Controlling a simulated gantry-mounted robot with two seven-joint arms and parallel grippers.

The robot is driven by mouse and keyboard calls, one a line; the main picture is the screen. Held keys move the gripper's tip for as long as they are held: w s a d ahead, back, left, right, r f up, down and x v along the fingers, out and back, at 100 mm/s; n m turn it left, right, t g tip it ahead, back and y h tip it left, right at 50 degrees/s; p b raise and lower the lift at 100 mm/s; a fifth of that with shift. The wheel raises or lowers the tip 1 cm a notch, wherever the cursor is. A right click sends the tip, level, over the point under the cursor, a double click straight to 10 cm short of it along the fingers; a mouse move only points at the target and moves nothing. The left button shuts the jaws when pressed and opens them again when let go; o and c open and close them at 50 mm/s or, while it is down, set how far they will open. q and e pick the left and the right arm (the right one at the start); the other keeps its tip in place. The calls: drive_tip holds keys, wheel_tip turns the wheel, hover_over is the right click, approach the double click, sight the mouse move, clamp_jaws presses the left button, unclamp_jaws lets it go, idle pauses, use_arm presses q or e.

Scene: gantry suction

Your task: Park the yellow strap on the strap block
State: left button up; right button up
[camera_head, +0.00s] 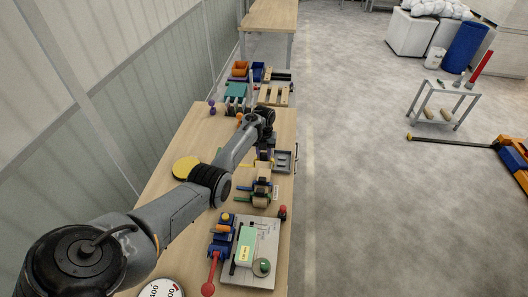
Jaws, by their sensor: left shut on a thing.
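My left gripper (264,154) comes in from the left over the wooden bench and points down. It is shut on a small yellow thing (262,165), which looks like the yellow strap; the picture is too small to show its full shape. I cannot tell whether the strap touches the block. My right gripper is not in view.
The bench (170,213) also holds a yellow disc (186,166), a grey tray (286,160), a blue clamp with a red handle (220,245), a grey board with a green-labelled box (246,246) and a red-topped piece (283,212). Bins and pallets lie beyond.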

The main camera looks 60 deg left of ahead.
use_arm(q)
drive_tip(key=shift+f+b, duration=1)
drive_tip(key=shift+f, duration=0.55)
idle(0.9)
drive_tip(key=shift+f+b, duration=0.8)
drive_tip(key=shift+f, duration=0.35)
drive_tip(key=shift+f+b, duration=1.3)
drive_tip(key=shift+f+b, duration=0.6)
drive_tip(key=shift+f, duration=0.05)
drive_tip(key=o, duration=1.1)
drive_tip(key=shift+r, duration=0.1)
drive_tip(key=shift+o, duration=0.2)
